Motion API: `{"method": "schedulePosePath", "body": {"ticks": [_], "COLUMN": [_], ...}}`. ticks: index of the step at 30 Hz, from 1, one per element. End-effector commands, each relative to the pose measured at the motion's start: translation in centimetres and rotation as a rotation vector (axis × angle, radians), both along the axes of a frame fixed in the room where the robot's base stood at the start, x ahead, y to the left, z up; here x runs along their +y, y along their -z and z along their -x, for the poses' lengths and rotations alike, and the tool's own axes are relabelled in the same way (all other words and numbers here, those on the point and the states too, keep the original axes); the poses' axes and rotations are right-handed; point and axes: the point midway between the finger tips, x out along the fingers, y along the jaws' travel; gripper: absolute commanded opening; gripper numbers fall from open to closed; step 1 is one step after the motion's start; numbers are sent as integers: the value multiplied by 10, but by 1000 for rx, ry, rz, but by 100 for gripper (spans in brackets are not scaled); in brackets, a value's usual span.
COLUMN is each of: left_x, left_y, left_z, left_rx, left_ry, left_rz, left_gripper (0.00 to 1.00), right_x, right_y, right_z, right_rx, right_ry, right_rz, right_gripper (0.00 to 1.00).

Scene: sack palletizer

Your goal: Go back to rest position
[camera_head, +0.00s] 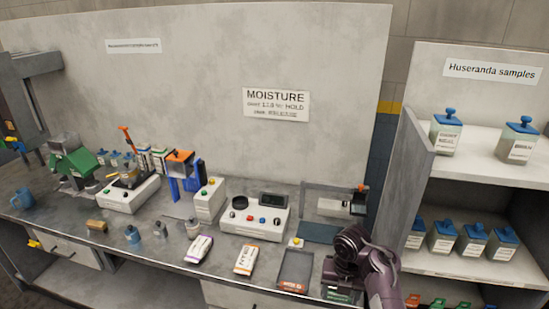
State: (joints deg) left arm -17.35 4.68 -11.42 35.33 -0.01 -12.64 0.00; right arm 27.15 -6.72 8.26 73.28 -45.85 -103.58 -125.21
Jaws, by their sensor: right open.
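My right gripper (336,275) is low in the view, right of centre, at the front edge of the bench. It is dark, its arm comes up from the bottom edge, and its fingers are small and partly hidden by the wrist. It is open, and I see nothing held in it. It is above or beside a small green-marked tray (338,296), partly covered by it. My left gripper is not in view.
The grey bench (165,263) carries a moisture meter (256,217), a white packet (198,249), an orange-marked packet (246,259) and a red-marked tray (294,272). A shelf (490,268) with blue-lidded jars stands close right of my arm.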

Motion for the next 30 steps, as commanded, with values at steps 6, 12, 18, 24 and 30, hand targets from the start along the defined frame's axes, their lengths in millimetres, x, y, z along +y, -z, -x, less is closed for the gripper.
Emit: {"method": "schedulePosePath", "body": {"ticks": [6, 12, 18, 24, 30], "left_x": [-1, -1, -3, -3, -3], "left_y": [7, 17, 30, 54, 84], "left_z": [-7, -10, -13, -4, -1], "left_rx": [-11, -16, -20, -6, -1], "left_ry": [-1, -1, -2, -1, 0], "left_rz": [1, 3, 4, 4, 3], "left_gripper": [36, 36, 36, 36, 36], "right_x": [8, 17, 28, 38, 33], "right_y": [34, 79, 144, 245, 374], "right_z": [8, 21, 43, 90, 174], "right_rx": [17, 41, 80, 141, 188], "right_ry": [112, 268, 509, 898, 1461], "right_rz": [-35, -75, -123, -158, -151], "right_gripper": [62, 62, 62, 62, 62]}}
